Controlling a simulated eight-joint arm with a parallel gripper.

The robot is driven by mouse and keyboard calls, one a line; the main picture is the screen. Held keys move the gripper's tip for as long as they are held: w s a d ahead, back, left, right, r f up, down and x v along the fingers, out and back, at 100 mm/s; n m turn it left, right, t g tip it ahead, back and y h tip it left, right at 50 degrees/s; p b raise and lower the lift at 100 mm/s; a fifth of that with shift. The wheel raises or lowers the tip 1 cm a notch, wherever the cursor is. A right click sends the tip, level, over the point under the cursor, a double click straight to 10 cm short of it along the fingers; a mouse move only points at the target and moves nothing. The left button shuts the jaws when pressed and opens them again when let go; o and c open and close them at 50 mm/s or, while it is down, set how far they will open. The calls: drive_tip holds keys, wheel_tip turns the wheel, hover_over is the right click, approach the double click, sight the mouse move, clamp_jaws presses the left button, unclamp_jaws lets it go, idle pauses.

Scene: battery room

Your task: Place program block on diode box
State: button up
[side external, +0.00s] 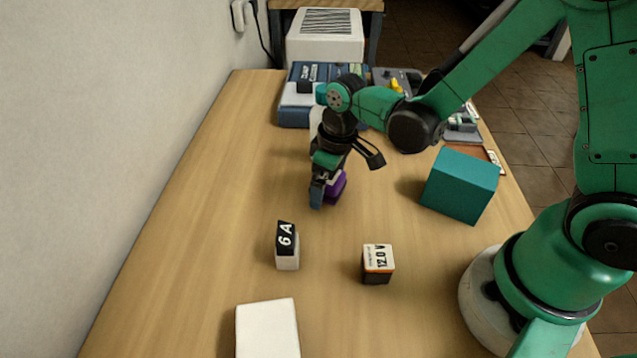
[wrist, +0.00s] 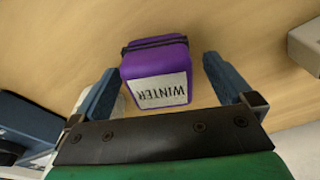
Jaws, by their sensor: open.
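The block I take for the program block is purple with a dark band and a white label reading "WINTER" (wrist: 158,68). It also shows in the side view (side external: 338,185), partly hidden by my gripper (side external: 327,193). In the wrist view my gripper (wrist: 161,72) is open, with one blue finger on each side of the purple block and gaps visible on both sides. The block I take for the diode box is black and white, marked "6 A" (side external: 287,245). It stands upright on the table, nearer the side camera than my gripper.
An orange, white and black "12.0 V" block (side external: 378,263) stands right of the "6 A" block. A teal box (side external: 461,186) is at the right. A white box (side external: 268,330) lies at the front. Blue equipment (side external: 300,105) stands at the back. The table's left part is clear.

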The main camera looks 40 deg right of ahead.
drive_tip(key=shift+c, duration=0.2)
drive_tip(key=c, duration=1.5)
clamp_jaws()
drive_tip(key=shift+r, duration=0.15)
